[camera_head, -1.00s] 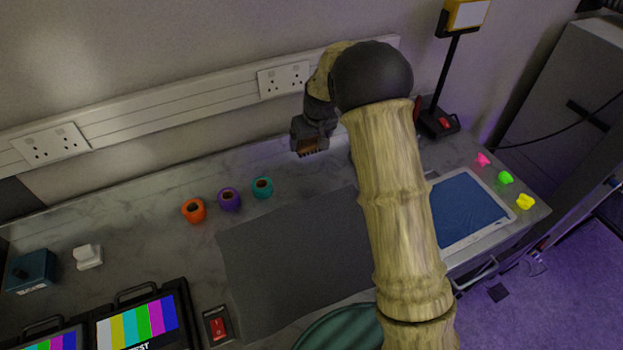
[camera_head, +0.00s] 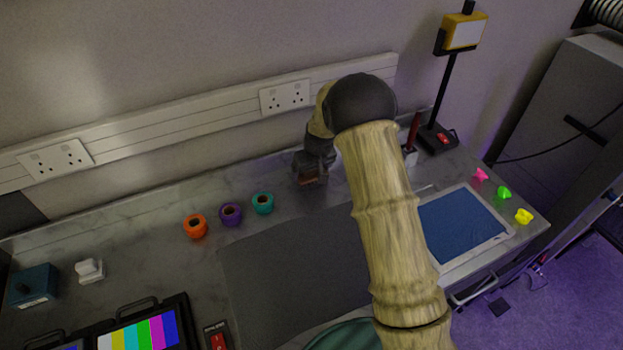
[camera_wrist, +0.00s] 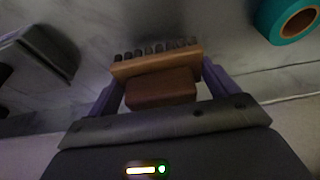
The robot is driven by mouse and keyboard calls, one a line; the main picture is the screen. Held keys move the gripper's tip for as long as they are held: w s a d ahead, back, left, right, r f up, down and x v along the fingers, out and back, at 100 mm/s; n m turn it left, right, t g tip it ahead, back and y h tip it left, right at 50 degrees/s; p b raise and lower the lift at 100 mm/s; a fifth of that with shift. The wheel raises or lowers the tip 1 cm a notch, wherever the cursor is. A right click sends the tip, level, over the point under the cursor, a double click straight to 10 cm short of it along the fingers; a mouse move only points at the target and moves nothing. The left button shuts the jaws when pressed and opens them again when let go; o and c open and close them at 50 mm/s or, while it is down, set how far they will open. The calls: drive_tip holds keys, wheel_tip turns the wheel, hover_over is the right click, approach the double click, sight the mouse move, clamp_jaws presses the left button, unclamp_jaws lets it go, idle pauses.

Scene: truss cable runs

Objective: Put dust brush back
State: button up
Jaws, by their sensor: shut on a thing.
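The dust brush (camera_wrist: 160,85) has a brown wooden body and a row of dark bristle tufts. My gripper (camera_wrist: 160,90) is shut on it, with one finger on each side, in the wrist view. In the head view my gripper (camera_head: 312,178) is low over the back of the worktop, behind the grey mat, and a bit of the brush (camera_head: 311,182) shows under it. I cannot tell whether the brush touches the worktop.
Orange, purple and teal tape rolls (camera_head: 262,203) stand left of my gripper. A grey mat (camera_head: 290,265) lies in front. A lamp (camera_head: 438,138) and a blue-topped tray (camera_head: 460,228) are at the right. The wall trunking with sockets (camera_head: 285,97) runs behind.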

sight(311, 179)
drive_tip(key=shift+f, duration=0.1)
drive_tip(key=shift+f+p, duration=0.45)
drive_tip(key=shift+f, duration=1.3)
drive_tip(key=o, duration=0.9)
drive_tip(key=shift+f, duration=0.15)
drive_tip(key=shift+c, duration=0.2)
drive_tip(key=b+v, duration=0.2)
drive_tip(key=v, duration=1)
